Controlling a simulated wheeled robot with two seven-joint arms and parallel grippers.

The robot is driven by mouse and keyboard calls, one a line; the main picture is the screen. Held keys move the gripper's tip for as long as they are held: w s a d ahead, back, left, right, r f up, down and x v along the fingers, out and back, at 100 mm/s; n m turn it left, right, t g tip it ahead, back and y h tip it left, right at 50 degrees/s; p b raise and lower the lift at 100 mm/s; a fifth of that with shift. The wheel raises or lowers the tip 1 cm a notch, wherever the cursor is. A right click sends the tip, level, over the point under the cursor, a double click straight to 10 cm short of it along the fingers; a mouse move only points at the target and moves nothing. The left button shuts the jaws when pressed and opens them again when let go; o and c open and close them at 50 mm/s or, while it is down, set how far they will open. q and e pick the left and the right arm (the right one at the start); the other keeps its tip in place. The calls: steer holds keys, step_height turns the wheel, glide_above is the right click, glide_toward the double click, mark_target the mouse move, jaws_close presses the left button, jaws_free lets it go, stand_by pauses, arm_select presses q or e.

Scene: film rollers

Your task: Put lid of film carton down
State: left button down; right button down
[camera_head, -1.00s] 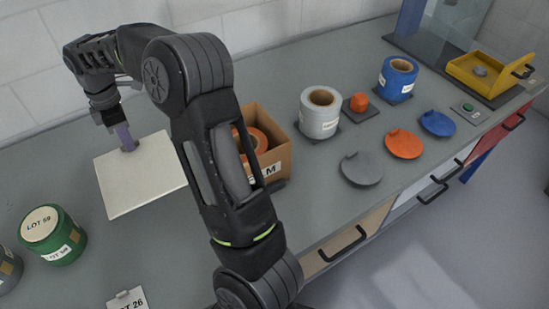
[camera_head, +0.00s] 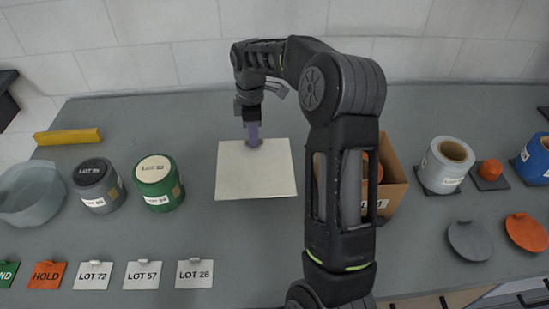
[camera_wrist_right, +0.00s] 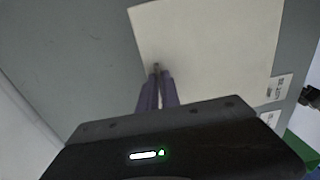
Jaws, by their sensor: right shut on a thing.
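The lid is a flat, cream square panel (camera_head: 256,178), left of the open film carton (camera_head: 391,188) in the head view. My right gripper (camera_head: 254,141) is shut on a small grip near the lid's far edge. In the right wrist view, the purple fingertips (camera_wrist_right: 158,76) meet at this grip, and the lid (camera_wrist_right: 215,40) stretches away from them. The lid lies flat, at or very near the bench surface; I cannot tell whether it touches. My right arm hides part of the carton, which has an orange roll inside. My left gripper is not in view.
A green canister (camera_head: 159,182) and a grey canister (camera_head: 98,186) stand left of the lid. Label cards (camera_head: 195,273) line the front. A white roll (camera_head: 445,164) and a grey disc (camera_head: 470,240) are right of the carton. Bench around the lid is clear.

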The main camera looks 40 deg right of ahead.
mark_target(255, 158)
step_height(255, 158, down, 5)
steer(key=shift+r+p, duration=0.1)
steer(key=shift+p, duration=0.25)
steer(key=shift+f+p, duration=0.4)
steer(key=shift+f, duration=1.55)
steer(key=c, duration=2)
jaws_free()
steer(key=shift+f, duration=0.15)
steer(key=o, duration=0.4)
steer(key=shift+o, duration=0.2)
